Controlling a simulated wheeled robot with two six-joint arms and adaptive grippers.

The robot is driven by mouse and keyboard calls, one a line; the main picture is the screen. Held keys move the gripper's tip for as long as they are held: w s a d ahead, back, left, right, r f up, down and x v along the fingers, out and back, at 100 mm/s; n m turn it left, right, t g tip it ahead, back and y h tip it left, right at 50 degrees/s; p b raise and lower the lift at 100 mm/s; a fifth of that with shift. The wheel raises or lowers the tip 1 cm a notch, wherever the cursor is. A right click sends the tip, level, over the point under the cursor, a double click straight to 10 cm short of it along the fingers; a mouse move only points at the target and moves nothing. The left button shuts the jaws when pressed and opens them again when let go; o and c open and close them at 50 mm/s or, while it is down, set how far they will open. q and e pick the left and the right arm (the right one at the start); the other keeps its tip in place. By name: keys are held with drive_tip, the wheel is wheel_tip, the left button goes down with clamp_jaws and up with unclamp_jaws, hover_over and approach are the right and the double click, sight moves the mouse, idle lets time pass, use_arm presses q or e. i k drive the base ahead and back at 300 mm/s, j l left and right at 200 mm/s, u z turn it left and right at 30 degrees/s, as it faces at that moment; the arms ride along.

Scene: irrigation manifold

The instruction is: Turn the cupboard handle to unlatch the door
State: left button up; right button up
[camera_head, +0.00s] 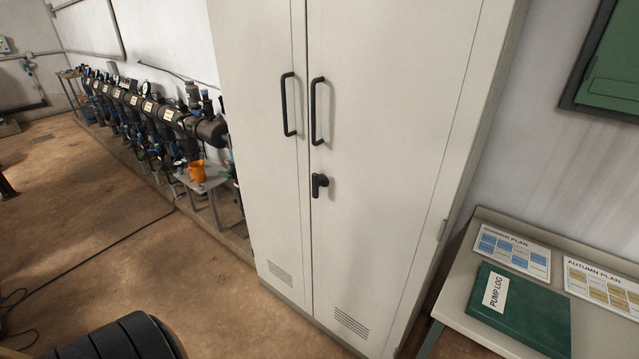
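A tall cream cupboard (390,130) stands in the middle of the head view. Its two doors look closed, with a narrow seam between them. A small black turning handle (319,185) sits on the right door (375,215) near the seam. Its short grip points down. Above it, a black bar pull (314,110) is fixed on the right door and another bar pull (287,104) on the left door (262,170). Neither of my grippers is in view, and nothing touches the handle.
A table (450,290) at the right holds a green pump log (525,318), a summer plan (512,250) and an autumn plan (605,287). Black manifold pipework (150,108) lines the left wall, with an orange jug (197,172) near it. A dark cable (105,250) crosses the floor.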

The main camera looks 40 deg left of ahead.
sight(316, 182)
drive_tip(key=j+u, duration=0.25)
drive_tip(key=j, duration=0.3)
drive_tip(key=j+u, duration=0.2)
drive_tip(key=j, duration=0.35)
drive_tip(key=i+j+u, duration=0.1)
drive_tip(key=j+u, duration=0.15)
drive_tip(key=j, duration=0.25)
